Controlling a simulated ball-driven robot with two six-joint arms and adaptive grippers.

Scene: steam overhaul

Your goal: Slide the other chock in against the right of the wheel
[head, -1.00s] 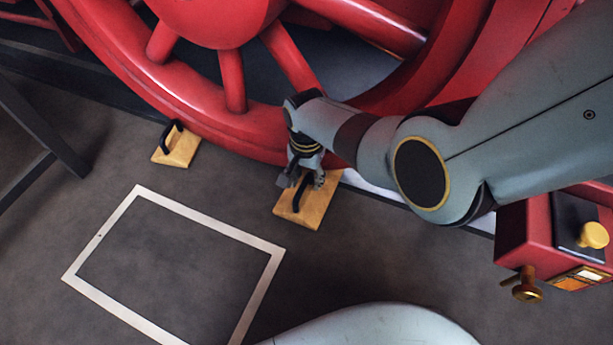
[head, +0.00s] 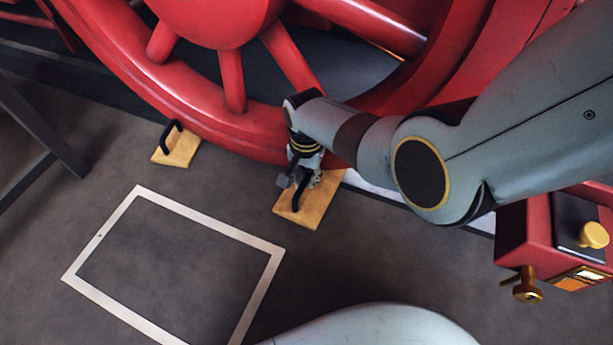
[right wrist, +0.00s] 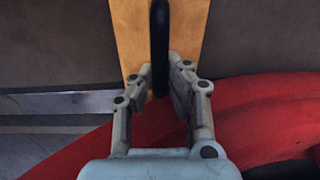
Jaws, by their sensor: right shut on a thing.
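The red wheel (head: 190,108) fills the upper part of the head view. One wooden chock (head: 183,150) with a black handle stands at the left of the wheel's foot. The other wooden chock (head: 318,205), also with a black handle, lies on the floor at the right of the wheel's foot. My right gripper (head: 300,180) is shut on that chock's handle. In the right wrist view, the fingers (right wrist: 158,78) sit on both sides of the black handle (right wrist: 160,35). Whether this chock touches the wheel is hidden by the gripper and arm. My left gripper is not in view.
A pale rectangular outline (head: 200,222) is marked on the bare floor in front of the wheel. A red box (head: 535,240) with brass knobs stands at the right. A dark metal frame (head: 40,130) stands at the left edge.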

